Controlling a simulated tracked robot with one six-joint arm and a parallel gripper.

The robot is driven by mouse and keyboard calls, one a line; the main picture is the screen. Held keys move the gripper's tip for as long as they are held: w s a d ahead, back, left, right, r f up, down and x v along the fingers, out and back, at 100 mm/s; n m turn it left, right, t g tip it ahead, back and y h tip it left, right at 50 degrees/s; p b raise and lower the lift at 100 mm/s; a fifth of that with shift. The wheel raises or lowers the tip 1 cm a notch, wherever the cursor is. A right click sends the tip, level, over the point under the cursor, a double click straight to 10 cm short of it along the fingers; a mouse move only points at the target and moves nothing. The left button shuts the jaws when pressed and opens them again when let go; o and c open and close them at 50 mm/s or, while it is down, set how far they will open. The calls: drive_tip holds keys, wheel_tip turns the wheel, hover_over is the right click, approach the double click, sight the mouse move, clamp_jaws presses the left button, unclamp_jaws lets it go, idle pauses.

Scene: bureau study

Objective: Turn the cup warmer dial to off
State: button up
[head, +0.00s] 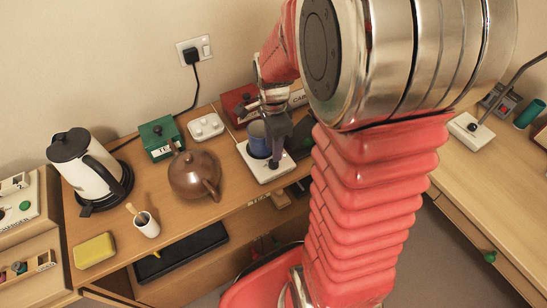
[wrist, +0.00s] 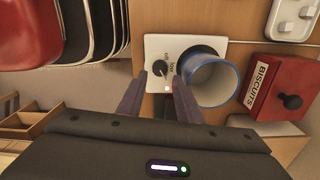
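The cup warmer (head: 256,172) is a white plate near the front edge of the wooden desk; it also shows in the wrist view (wrist: 153,46). A blue-rimmed cup (wrist: 211,80) stands on it, seen as a dark blue cup (head: 257,138) in the head view. The black dial (wrist: 160,68) is beside the cup, with small lettering next to it; its setting is too small to read surely. A small reddish light shows near the dial. My gripper (wrist: 160,77) is open, its two dark fingers on either side of the dial. I cannot tell whether they touch it.
A red biscuit tin (wrist: 278,88) stands beyond the cup. A brown teapot (head: 193,175), green tin (head: 160,138), white kettle (head: 88,165) and small white cup (head: 147,225) stand left of the warmer.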

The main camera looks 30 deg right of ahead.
sight(274, 164)
wheel_tip(274, 164, down, 6)
drive_tip(key=shift+r, duration=0.1)
drive_tip(key=shift+c, duration=0.4)
drive_tip(key=c, duration=0.7)
